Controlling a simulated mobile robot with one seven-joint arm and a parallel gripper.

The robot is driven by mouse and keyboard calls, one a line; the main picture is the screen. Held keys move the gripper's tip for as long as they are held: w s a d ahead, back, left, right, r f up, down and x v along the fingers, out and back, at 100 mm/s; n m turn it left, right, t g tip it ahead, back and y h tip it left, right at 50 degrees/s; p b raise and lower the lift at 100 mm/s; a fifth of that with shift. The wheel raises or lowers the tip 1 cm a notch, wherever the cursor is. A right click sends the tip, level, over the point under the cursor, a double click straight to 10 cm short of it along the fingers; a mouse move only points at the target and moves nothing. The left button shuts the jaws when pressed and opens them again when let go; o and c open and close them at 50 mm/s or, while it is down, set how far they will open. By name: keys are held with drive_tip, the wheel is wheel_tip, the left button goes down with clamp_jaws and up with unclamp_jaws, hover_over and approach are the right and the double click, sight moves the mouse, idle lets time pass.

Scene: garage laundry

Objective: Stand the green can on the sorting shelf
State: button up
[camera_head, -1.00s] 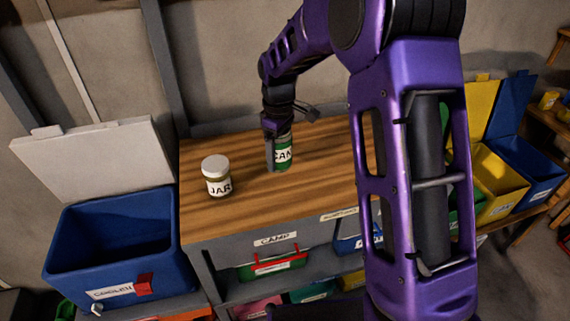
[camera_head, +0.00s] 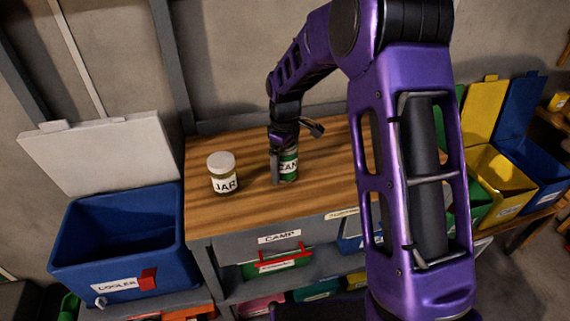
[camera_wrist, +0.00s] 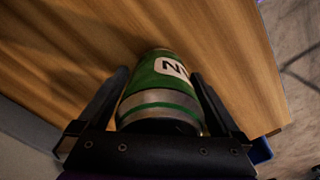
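The green can (camera_head: 289,167), with a white label, is upright at the wooden top (camera_head: 240,217) of the bench, to the right of the jar. My gripper (camera_head: 282,174) comes down on it from above, with a dark finger on its left side. In the wrist view the can (camera_wrist: 160,90) lies between the two fingers (camera_wrist: 160,85), which look closed against its sides. I cannot tell whether the can's base touches the wood.
A white-lidded jar (camera_head: 223,174) stands left of the can. A blue cooler (camera_head: 120,265) with its lid raised is at the left. Labelled bins sit under the bench, including one marked CAMP (camera_head: 279,237). Yellow (camera_head: 500,175) and blue (camera_head: 540,168) open bins are at the right.

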wheel_tip(320, 180, up, 12)
drive_tip(key=shift+r+p, duration=0.15)
drive_tip(key=shift+p, duration=0.35)
